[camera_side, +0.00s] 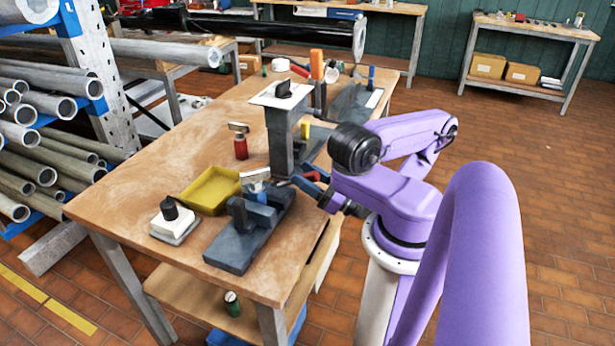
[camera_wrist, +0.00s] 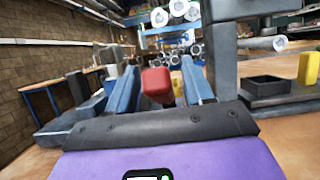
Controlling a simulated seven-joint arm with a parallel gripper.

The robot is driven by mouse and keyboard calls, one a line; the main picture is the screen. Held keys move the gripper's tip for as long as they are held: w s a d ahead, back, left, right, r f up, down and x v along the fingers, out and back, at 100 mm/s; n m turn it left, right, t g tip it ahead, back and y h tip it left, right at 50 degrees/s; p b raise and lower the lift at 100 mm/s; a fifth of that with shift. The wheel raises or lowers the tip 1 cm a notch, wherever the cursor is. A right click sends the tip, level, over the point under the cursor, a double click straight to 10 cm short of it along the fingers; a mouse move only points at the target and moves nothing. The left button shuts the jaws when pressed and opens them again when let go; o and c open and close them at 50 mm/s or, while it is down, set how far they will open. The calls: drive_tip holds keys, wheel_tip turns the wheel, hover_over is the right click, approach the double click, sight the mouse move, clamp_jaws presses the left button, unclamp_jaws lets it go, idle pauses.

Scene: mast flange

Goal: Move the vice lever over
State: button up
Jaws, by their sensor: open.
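The vice (camera_side: 245,238) is dark grey and stands on the near end of the wooden bench; part of it shows at the left in the wrist view (camera_wrist: 75,88). A red block-shaped grip (camera_wrist: 157,82), which looks like the lever's end, sits between the two blue fingers of my gripper (camera_wrist: 161,90) in the wrist view. The fingers are apart, with visible space on both sides of the red grip. In the side view my gripper (camera_side: 309,187) is low beside the vice, at the bench's right edge. The lever's shaft is mostly hidden, and contact cannot be told.
A dark post (camera_side: 281,140) with a white plate on top rises close behind my gripper; it stands just right of the fingers in the wrist view. A yellow tray (camera_side: 209,190), a red bottle (camera_side: 240,147) and a black-knobbed block (camera_side: 171,221) are on the bench.

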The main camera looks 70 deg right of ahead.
clamp_jaws()
drive_tip(key=shift+w+r, duration=0.1)
drive_tip(key=shift+r, duration=0.05)
drive_tip(key=shift+w+r+g, duration=0.9)
drive_tip(key=shift+r+g, duration=0.1)
drive_tip(key=shift+g, duration=0.5)
drive_tip(key=shift+w+r+g, duration=0.5)
drive_tip(key=shift+w+g, duration=0.2)
drive_tip(key=shift+g, duration=0.15)
drive_tip(key=shift+w+r+g, duration=0.45)
drive_tip(key=shift+w+g, duration=0.25)
drive_tip(key=shift+g, duration=0.15)
drive_tip(key=shift+w+r+g, duration=0.25)
drive_tip(key=shift+w+g, duration=0.4)
drive_tip(key=shift+g, duration=0.05)
drive_tip(key=shift+w+r+g, duration=0.2)
drive_tip(key=shift+w+g, duration=0.45)
drive_tip(key=shift+g, duration=0.05)
drive_tip(key=shift+w+g, duration=1.25)
drive_tip(key=shift+g, duration=0.15)
